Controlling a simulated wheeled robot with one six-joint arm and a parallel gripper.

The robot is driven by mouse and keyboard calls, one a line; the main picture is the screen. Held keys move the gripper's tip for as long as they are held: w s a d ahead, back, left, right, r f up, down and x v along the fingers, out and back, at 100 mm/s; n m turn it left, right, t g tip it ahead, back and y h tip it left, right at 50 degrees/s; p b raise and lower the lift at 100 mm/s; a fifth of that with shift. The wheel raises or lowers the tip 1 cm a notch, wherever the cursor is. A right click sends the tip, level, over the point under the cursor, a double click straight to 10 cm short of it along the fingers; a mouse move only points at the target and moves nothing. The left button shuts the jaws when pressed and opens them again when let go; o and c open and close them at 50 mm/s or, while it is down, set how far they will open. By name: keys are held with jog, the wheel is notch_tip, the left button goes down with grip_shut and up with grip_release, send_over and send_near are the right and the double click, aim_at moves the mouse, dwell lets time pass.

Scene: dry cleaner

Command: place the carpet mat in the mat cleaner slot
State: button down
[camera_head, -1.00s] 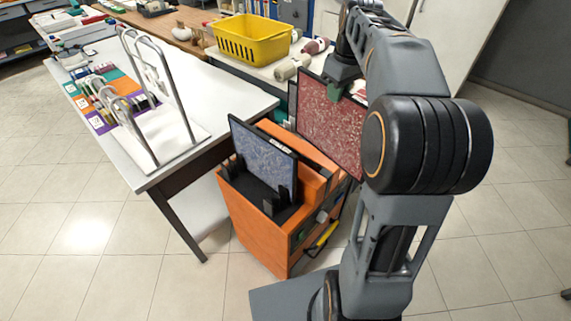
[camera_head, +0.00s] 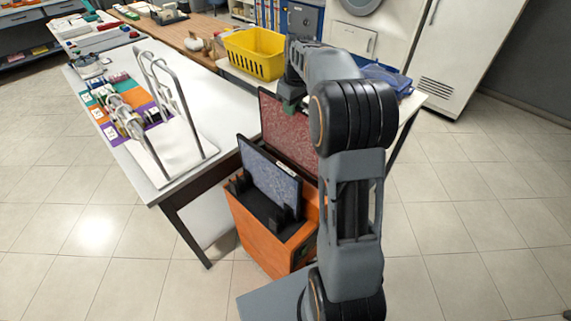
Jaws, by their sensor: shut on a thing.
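The red speckled carpet mat (camera_head: 285,132) has a dark border and hangs upright from my gripper (camera_head: 291,104), which is shut on its top edge. The orange mat cleaner (camera_head: 262,247) stands on the floor beside the white table. A blue-grey mat (camera_head: 272,184) with a dark frame stands in its front slot, between black guides. The red mat is just behind the blue-grey mat, over the rear of the cleaner. Its lower edge is hidden by the blue-grey mat and my arm, so I cannot tell whether it is inside a slot.
The white table (camera_head: 185,190) at left carries a metal rack (camera_head: 172,95) and colored pads. Behind stand a yellow basket (camera_head: 255,54) and a blue tray (camera_head: 384,78). My arm hides the cleaner's right side. The floor at right is clear.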

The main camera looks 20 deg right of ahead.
aim_at(292, 146)
notch_tip(292, 146, down, 16)
jog(key=shift+d+p, duration=0.1)
jog(key=shift+p, duration=0.3)
dwell(0.3)
jog(key=shift+f, duration=0.2)
jog(key=c, duration=1.1)
grip_release()
jog(key=shift+r, duration=0.1)
